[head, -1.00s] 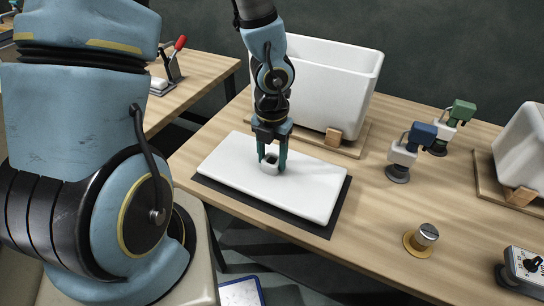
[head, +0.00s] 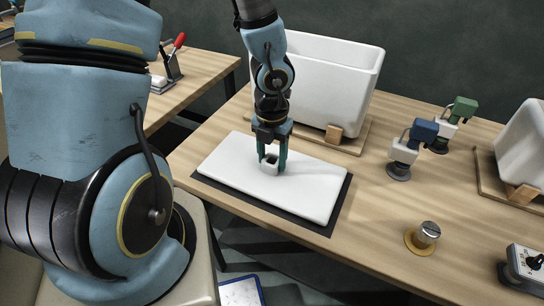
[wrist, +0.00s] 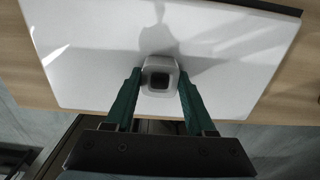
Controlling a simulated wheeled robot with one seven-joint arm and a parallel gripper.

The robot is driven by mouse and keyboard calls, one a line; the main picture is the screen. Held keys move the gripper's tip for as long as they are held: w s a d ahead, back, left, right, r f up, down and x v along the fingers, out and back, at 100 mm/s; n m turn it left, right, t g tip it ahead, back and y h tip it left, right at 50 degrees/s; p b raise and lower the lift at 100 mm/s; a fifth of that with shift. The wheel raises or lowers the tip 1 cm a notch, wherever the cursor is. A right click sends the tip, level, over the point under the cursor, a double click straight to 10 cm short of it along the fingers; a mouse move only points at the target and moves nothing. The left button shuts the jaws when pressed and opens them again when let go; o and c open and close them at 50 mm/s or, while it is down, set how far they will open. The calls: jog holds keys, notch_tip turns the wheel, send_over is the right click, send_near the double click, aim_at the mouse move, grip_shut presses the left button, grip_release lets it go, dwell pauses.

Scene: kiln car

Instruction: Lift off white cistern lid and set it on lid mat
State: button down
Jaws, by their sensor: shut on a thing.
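The white cistern lid (head: 310,190) lies flat on the dark lid mat (head: 334,222), whose edge shows along the lid's front and right sides. My gripper (head: 271,165) points down over the lid and is shut on the raised knob in its middle. In the wrist view the green fingers press on both sides of the white knob (wrist: 160,76), which has a dark square centre. The white cistern (head: 335,78) stands open at the top behind my arm, on a wooden base with a wooden block at its foot.
Two clamp-like tools, blue-topped (head: 408,148) and green-topped (head: 455,122), stand to the right of the cistern. A brass knob (head: 427,235) and a control box (head: 525,264) are near the front right. A second white basin (head: 525,150) is at the right edge.

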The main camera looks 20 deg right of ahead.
jog(key=shift+c, duration=0.8)
grip_release()
jog(key=shift+r, duration=0.1)
notch_tip(320, 180, up, 8)
jog(key=p, duration=0.8)
jog(key=shift+p, duration=0.3)
dwell(0.8)
notch_tip(320, 180, up, 11)
jog(key=p, duration=0.1)
jog(key=shift+f, duration=0.2)
dwell(0.6)
